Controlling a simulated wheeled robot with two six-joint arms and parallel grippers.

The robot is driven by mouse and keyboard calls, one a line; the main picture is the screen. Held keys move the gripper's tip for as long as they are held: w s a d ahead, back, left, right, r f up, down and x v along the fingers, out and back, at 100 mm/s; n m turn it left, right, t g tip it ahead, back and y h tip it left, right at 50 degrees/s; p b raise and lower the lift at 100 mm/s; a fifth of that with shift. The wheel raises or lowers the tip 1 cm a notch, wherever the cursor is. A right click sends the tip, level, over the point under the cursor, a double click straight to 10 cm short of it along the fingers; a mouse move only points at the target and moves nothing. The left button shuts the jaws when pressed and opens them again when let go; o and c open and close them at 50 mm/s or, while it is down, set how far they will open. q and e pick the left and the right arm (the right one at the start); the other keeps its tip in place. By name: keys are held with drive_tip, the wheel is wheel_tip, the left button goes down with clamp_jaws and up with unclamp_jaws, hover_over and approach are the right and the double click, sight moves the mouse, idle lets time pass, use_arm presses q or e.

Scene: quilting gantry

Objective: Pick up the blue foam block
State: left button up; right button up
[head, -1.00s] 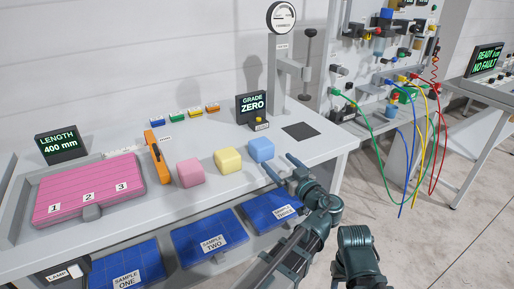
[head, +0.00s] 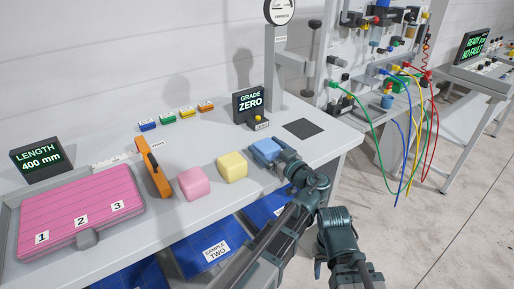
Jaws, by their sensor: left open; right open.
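The blue foam block (head: 262,151) sits on the grey bench top, right of the yellow block. My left gripper (head: 277,153) is open with its fingers at the block's right side, covering part of it. I cannot tell whether the fingers touch it or straddle it. My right gripper (head: 319,268) is low in the picture, away from the bench top, mostly hidden by its own arm; it holds nothing that I can see.
A yellow block (head: 232,166) and a pink block (head: 194,183) stand left of the blue one. An orange tool (head: 153,168) and pink quilted pad (head: 75,215) lie further left. The grade display (head: 250,104) stands behind. Blue sample trays (head: 210,245) sit below the bench edge.

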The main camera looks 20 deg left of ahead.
use_arm(q)
drive_tip(key=shift+w+a, duration=0.2)
drive_tip(key=shift+s+d, duration=0.1)
drive_tip(key=shift+d, duration=0.1)
drive_tip(key=shift+c, duration=0.2)
drive_tip(key=c, duration=1)
drive_tip(key=shift+r, duration=0.15)
